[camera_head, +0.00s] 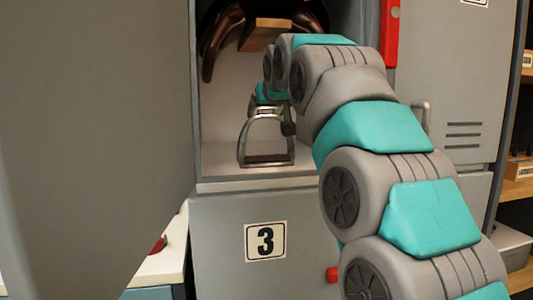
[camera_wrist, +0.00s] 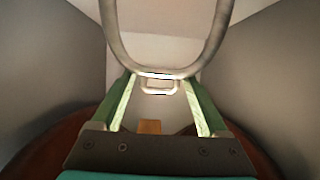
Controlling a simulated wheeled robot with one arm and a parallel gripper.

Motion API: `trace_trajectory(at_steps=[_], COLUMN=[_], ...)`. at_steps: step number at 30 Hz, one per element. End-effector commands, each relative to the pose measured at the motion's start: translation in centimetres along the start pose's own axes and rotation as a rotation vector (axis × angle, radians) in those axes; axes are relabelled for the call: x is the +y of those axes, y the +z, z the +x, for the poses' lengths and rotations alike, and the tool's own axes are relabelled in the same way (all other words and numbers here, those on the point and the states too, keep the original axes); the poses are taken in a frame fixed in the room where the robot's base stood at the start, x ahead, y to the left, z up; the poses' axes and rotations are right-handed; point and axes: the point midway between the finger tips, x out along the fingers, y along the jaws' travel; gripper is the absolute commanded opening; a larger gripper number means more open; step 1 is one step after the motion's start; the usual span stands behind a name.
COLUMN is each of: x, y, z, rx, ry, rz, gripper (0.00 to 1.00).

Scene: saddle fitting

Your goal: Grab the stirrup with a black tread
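A metal stirrup (camera_head: 241,150) stands upright in the open locker compartment in the head view, its arch up. Its tread looks dark grey, and I cannot tell for sure that it is black. In the wrist view the stirrup's curved arch (camera_wrist: 165,73) and its small strap eye (camera_wrist: 159,89) show; the tread is out of frame. My gripper (camera_head: 266,109) is at the top of the stirrup. In the wrist view its two green fingers (camera_wrist: 159,78) are apart, one on each side of the eye, with a small gap showing on both sides.
A brown saddle (camera_head: 222,45) sits on a wooden support (camera_head: 262,36) above, inside the compartment. The compartment walls are close on both sides. A grey door (camera_head: 90,100) stands at the left, and a red bar (camera_head: 390,35) is at the right edge.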

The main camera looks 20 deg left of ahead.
Motion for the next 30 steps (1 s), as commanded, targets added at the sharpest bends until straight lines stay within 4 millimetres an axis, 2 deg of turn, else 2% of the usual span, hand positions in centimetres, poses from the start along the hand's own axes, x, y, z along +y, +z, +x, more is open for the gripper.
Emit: trace_trajectory(at_steps=[2,20,30], x=[0.00,-0.02,-0.02], y=[-0.01,-0.02,-0.02], z=[-0.01,-0.03,-0.03], rx=[0.000,0.000,0.001], ry=[0.000,0.000,0.000], rz=[0.000,0.000,0.000], gripper=[0.67,0.00,0.00])
